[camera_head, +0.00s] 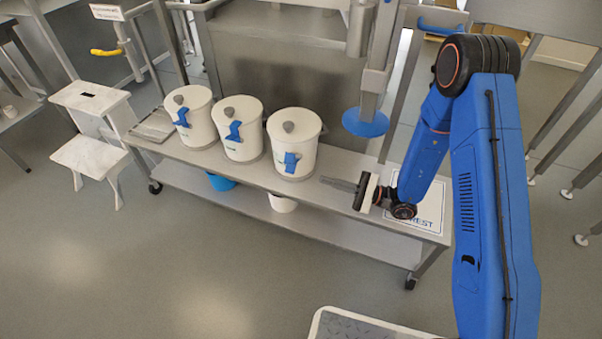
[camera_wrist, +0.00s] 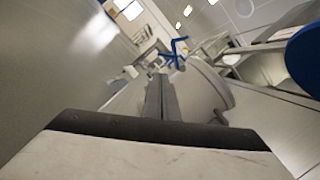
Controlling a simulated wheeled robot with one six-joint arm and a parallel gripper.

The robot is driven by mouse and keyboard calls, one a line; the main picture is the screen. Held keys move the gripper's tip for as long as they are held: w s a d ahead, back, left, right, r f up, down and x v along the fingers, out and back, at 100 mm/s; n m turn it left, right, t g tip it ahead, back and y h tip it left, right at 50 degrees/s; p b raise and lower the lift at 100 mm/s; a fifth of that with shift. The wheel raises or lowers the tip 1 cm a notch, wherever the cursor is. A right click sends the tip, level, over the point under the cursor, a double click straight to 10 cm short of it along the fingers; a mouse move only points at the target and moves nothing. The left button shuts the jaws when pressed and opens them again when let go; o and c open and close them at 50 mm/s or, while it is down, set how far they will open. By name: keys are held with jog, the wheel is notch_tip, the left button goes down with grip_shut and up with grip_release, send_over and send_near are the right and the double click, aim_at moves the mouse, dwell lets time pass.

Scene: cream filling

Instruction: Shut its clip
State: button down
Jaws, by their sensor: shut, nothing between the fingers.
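Three white lidded tubs stand in a row on the steel cart: left (camera_head: 189,128), middle (camera_head: 240,144) and right (camera_head: 291,159). Each has a blue clip on its front. The left clip (camera_head: 182,117) and middle clip (camera_head: 234,131) look tilted; the right clip (camera_head: 291,164) looks upright and flatter. Whether each is latched is too small to tell. My gripper (camera_head: 327,181) is shut and empty, just right of the right tub, pointing left. In the wrist view the shut fingers (camera_wrist: 161,97) point past a pale rounded tub (camera_wrist: 205,92); a blue piece (camera_wrist: 174,52) shows beyond.
A blue disc (camera_head: 366,122) hangs from a steel post above the cart's right part. A white printed mat (camera_head: 421,211) lies at the cart's right end. Blue and white buckets sit on the lower shelf. A white step stool (camera_head: 91,155) stands left.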

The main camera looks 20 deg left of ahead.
aim_at(292, 162)
jog(key=shift+a, duration=0.1)
jog(key=w+x, duration=0.1)
jog(key=x, duration=0.8)
jog(key=shift+s+a, duration=0.4)
jog(key=shift+s, duration=0.15)
jog(key=shift+r, duration=0.15)
